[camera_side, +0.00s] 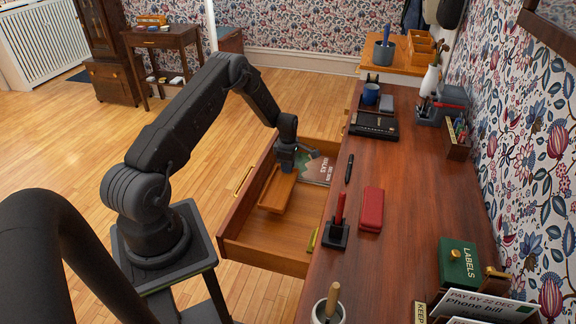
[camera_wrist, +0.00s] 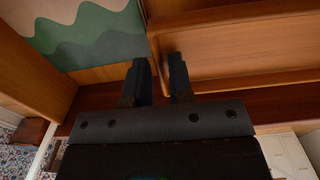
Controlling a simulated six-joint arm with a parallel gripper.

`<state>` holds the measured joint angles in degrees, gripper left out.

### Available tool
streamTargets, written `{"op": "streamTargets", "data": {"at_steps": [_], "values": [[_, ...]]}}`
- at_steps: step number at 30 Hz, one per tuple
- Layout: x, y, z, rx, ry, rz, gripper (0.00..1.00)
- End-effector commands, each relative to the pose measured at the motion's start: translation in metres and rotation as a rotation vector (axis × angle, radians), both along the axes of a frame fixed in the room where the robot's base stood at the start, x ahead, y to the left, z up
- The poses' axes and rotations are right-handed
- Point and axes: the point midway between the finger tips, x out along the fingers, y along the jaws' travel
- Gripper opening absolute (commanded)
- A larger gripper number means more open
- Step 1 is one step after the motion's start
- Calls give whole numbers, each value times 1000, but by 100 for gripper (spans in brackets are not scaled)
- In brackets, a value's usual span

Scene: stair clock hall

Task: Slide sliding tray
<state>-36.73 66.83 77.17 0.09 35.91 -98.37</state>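The sliding tray (camera_side: 278,190) is a small, shallow wooden tray inside the pulled-out drawer (camera_side: 262,257). It sits toward the drawer's left side in the side view. In the wrist view, the tray (camera_wrist: 240,52) fills the upper right. My gripper (camera_side: 286,158) points down into the drawer at the tray's far end. In the wrist view, my gripper's two dark fingers (camera_wrist: 158,68) are apart, with a visible gap between them. The tray's near left corner and wall lie at this gap; I cannot tell whether the fingers touch it.
A book with a green wavy cover (camera_side: 320,168) lies in the drawer beyond the tray, and a green-yellow object (camera_side: 312,240) lies near its front right. A red case (camera_side: 370,210) and a pen stand (camera_side: 336,234) are on the desktop beside the drawer.

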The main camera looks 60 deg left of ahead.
Motion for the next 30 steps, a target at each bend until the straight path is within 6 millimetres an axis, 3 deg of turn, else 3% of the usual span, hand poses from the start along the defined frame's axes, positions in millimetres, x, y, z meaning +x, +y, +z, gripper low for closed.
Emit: {"op": "streamTargets", "data": {"at_steps": [6,22,30], "values": [[0,0,0,0,0,0,0],[-3,-3,0,-1,1,0,0],[-32,-33,1,-4,4,-1,0]]}}
